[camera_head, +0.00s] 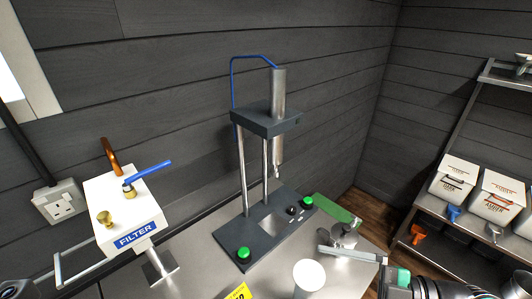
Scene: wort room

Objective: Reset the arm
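My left arm enters at the bottom left corner. A pale metal bar beside it, which looks like part of my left gripper (72,272), lies left of the white filter unit (118,212). My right arm enters at the bottom right, dark with a green part. A pale flat bar at its end, which looks like my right gripper (350,254), is over the metal table, right of the white cup (308,276). The finger openings cannot be made out on either gripper. Nothing is clearly held.
A dark press stand (266,120) with a steel cylinder and green buttons stands mid-table. A small metal vessel (343,234) is close to the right gripper. A yellow label (237,292) lies at the front. A shelf rack (440,215) with white bins stands at right.

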